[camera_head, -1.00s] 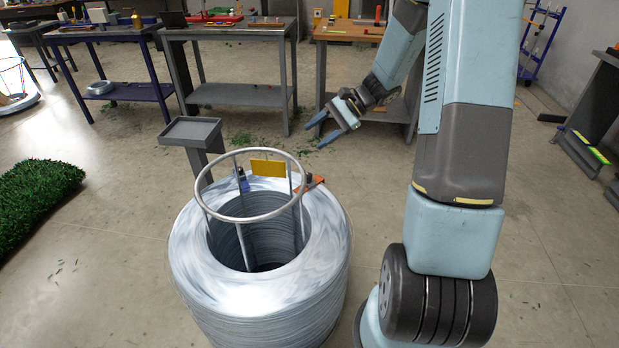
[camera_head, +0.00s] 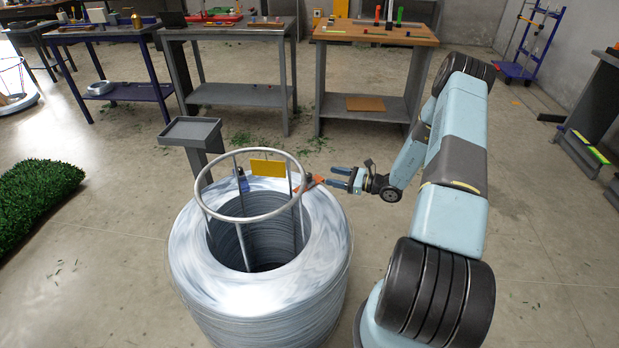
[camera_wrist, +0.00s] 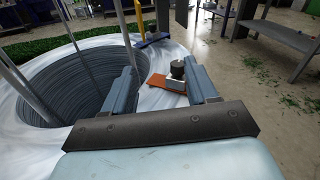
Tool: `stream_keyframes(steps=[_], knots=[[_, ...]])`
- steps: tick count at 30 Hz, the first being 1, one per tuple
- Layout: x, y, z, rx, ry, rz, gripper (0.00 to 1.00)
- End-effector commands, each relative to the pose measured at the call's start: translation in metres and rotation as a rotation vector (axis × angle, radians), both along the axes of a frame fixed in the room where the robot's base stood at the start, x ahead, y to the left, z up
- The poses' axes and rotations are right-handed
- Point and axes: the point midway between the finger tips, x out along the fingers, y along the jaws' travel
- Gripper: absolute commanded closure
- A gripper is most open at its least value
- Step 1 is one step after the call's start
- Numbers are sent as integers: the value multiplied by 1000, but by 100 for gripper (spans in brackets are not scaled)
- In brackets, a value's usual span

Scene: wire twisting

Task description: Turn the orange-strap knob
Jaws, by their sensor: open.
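The knob (camera_wrist: 177,69) is a dark cylinder on a small metal block, with an orange strap (camera_wrist: 157,80) beside it on the rim of the wire coil. In the head view the orange strap (camera_head: 308,183) shows at the coil's far right rim, and the knob is too small there to tell. My gripper (camera_head: 332,177) is open and empty, reaching in from the right with its fingertips close to the strap. In the wrist view my gripper's fingers (camera_wrist: 160,75) are apart, with the knob and strap between and just beyond them, nearer the right finger.
The large silver wire coil (camera_head: 195,250) carries a metal ring frame (camera_head: 207,212) with upright rods. A yellow plate (camera_head: 268,168) and a blue clamp (camera_head: 243,181) sit on its far side. A grey tray stand (camera_head: 190,131) stands behind.

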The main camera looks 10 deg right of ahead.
Motion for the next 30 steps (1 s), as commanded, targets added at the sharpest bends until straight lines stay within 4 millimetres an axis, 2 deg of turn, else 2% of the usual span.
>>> stream_keyframes(steps=[1, 3, 9, 17, 30], knots=[[-1, -4, -15, 28, 17, -35, 42], [-1, -9, -31, 57, 32, -79, 42], [-2, -18, -57, 106, 58, -153, 42], [11, -6, -61, 114, 61, -163, 42], [64, 50, -61, 113, 61, -161, 42]])
